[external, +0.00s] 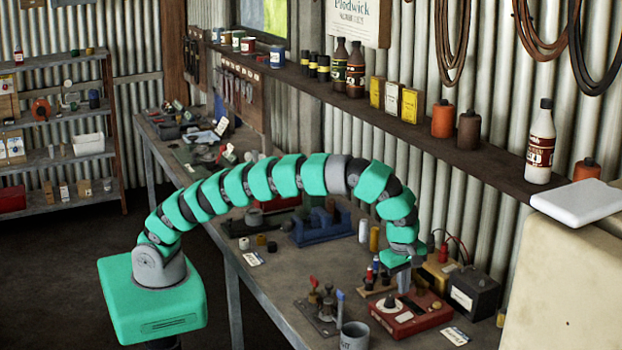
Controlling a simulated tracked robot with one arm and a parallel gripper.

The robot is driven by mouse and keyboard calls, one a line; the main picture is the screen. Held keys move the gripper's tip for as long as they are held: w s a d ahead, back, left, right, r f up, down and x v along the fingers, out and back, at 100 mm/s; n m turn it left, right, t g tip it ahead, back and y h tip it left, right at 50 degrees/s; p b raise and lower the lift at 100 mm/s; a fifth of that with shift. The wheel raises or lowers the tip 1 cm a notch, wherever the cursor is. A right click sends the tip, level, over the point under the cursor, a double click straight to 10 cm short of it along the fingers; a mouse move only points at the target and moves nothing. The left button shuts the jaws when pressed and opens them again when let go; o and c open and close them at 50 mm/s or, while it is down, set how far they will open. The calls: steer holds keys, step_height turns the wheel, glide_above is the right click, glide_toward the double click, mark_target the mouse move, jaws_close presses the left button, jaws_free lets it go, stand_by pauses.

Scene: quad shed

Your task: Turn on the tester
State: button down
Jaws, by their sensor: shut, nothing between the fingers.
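My gripper (403,283) points down at the end of my arched green arm, over the back part of the red box. It is shut and empty. I cannot tell whether its tips touch the box. The far side of the box's top is partly hidden behind the gripper.
A black battery (472,292) and a yellow box (437,273) with cables stand behind the tester. A metal fixture with levers (322,305) and a grey mug (354,336) are on its left. A blue vise-like tool (322,228) lies farther back. A shelf (430,150) runs above.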

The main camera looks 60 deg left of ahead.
steer(key=shift+s+r, duration=0.2)
steer(key=shift+r, duration=1.25)
steer(key=shift+s+r, duration=0.2)
steer(key=shift+r, duration=1.25)
steer(key=shift+w+a+r+b, duration=0.15)
steer(key=shift+w+b, duration=0.3)
steer(key=shift+w, duration=0.25)
